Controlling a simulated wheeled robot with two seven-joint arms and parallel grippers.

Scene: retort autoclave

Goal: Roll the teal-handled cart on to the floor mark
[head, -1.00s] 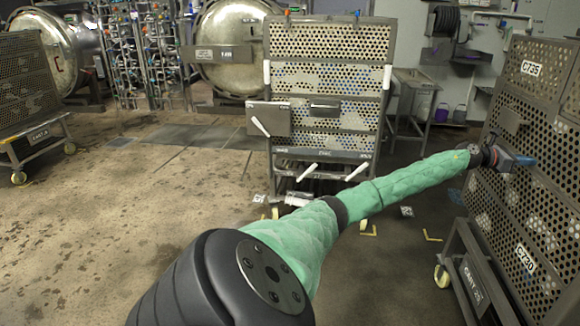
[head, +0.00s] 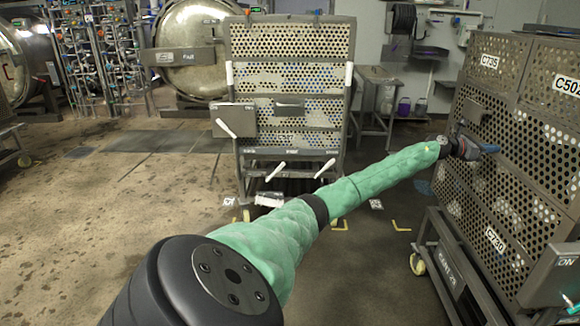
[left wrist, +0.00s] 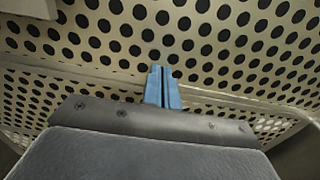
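A cart (head: 450,270) with stacked perforated metal crates (head: 500,150) stands at the right in the head view. Yellow corner marks lie on the floor, one (head: 400,226) left of the cart. My right gripper is not in view.
A tall perforated crate stack (head: 290,85) on a stand with white levers is at the centre. A round autoclave door (head: 195,45) is behind it. A grey table (head: 380,85) stands at the back. The floor at left (head: 80,220) is clear.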

